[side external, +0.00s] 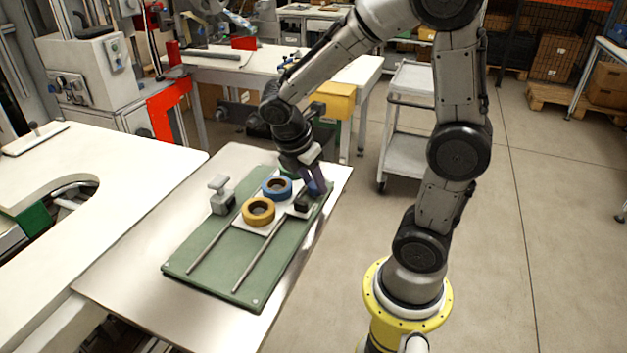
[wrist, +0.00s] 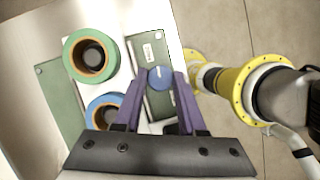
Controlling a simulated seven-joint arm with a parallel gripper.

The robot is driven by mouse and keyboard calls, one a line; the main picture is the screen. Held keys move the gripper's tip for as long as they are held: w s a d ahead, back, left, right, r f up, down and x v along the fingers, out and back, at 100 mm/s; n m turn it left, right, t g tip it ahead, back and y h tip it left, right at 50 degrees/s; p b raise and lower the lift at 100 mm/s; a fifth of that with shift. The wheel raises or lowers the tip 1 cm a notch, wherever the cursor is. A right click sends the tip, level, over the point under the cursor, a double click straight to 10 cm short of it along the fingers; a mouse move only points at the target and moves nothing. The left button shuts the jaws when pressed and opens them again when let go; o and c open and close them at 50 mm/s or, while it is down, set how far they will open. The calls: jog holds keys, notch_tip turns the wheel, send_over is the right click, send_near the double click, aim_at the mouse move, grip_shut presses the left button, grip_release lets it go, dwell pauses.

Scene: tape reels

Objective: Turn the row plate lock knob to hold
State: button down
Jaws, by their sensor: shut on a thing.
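The lock knob (wrist: 160,78) is a small blue disc on a dark green base strip beside a small white label, too small to read. It also shows in the side view (side external: 317,188) at the board's far right corner. My gripper (wrist: 160,84) has its two purple fingers on either side of the knob, shut on it; in the side view my gripper (side external: 314,180) points down there. The knob's setting cannot be read.
A green board (side external: 215,265) with two metal rails (side external: 262,258) lies on the metal table (side external: 130,275). The table's front left is clear.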

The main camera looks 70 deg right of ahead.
jog(key=m+g, duration=0.1)
jog(key=m, duration=0.3)
jog(key=shift+w+d+y, duration=0.1)
jog(key=shift+y, duration=0.3)
jog(key=m, duration=0.2)
jog(key=m+g+y, duration=0.1)
jog(key=m, duration=0.1)
jog(key=shift+w+d+m+g, duration=0.1)
jog(key=shift+m+g, duration=0.2)
jog(key=shift+m, duration=0.1)
jog(key=m+y, duration=0.2)
jog(key=m, duration=0.2)
jog(key=shift+d, duration=0.1)
jog(key=shift+d+m+y, duration=0.1)
jog(key=shift+m+y, duration=0.7)
jog(key=shift+m, duration=1.3)
jog(key=shift+c, duration=2.4)
grip_release()
